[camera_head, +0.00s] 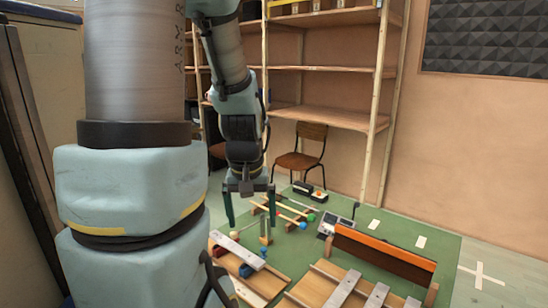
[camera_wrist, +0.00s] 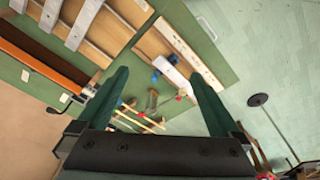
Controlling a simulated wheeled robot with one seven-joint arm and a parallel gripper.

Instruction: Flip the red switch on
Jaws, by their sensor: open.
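My gripper (camera_head: 248,222) hangs open and empty, pointing down above the green mat (camera_head: 400,228). In the wrist view my gripper's (camera_wrist: 160,76) two dark green fingers are spread wide, with nothing between them but the scene below. I cannot make out a red switch for sure in either view. Two small dark boxes (camera_head: 318,196) with some red and white lie at the back of the mat, right of my gripper. A grey device with a dark panel (camera_head: 333,223) sits nearer, also to the right. Both are too small to read.
Wooden bars with metal plates (camera_head: 345,288) lie in front. An orange-topped dark block (camera_head: 385,250) stands to the right. Several mallets with coloured heads (camera_head: 290,212) lie near my gripper. A chair (camera_head: 302,150) and wooden shelves (camera_head: 325,116) stand behind. Bare mat shows at the right.

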